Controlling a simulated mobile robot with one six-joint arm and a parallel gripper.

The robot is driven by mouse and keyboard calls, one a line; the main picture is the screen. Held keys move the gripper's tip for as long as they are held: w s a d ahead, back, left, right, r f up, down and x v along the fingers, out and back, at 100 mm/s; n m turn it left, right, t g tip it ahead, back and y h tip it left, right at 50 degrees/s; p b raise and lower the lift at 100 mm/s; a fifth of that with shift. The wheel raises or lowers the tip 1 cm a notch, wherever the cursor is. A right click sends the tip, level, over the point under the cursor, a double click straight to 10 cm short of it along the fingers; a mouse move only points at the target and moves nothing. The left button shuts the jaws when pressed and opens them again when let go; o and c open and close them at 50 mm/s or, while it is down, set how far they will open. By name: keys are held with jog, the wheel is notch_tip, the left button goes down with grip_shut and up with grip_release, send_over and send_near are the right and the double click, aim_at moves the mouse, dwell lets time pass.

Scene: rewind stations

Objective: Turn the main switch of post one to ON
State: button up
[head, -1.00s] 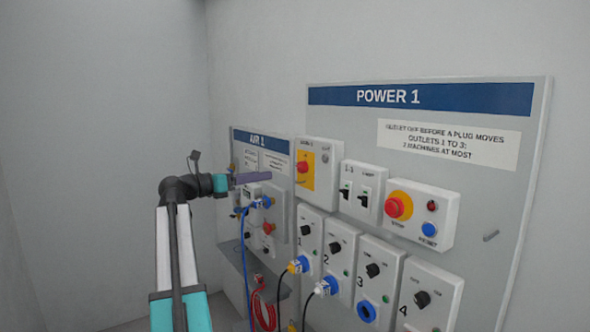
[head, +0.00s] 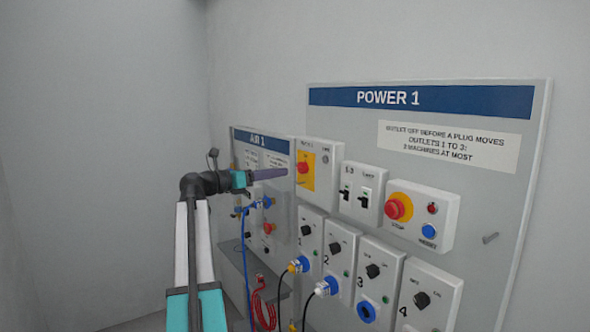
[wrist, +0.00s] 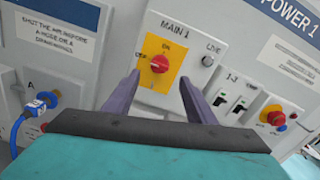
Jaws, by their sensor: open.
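The main switch of post one is a red rotary knob (wrist: 159,63) on a yellow plate (wrist: 172,50), in a white box marked MAIN 1 (wrist: 200,33). The knob also shows in the head view (head: 303,167), at the upper left of the POWER 1 panel (head: 450,140). ON is printed above the knob and another label to its left. I cannot make out the knob's setting surely. My gripper (wrist: 163,98) is open and empty, its two purple fingers pointing at the box, with the knob between and beyond their tips. It also shows in the head view (head: 287,171), close to the box.
Right of the box are two black breaker switches (head: 354,195) and a red STOP button (head: 397,207). Numbered outlets (head: 372,271) sit below, some with plugs and cables. The AIR 1 panel (head: 262,141) with a blue hose (wrist: 20,130) is at left.

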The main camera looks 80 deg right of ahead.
aim_at(298, 169)
jog(key=p+x, duration=0.1)
jog(key=x, duration=0.8)
jog(key=shift+c, duration=0.5)
jog(key=c, duration=0.7)
jog(key=shift+w+a, duration=0.1)
jog(key=shift+a, duration=0.2)
jog(key=shift+c, duration=1.1)
jog(key=shift+d, duration=0.3)
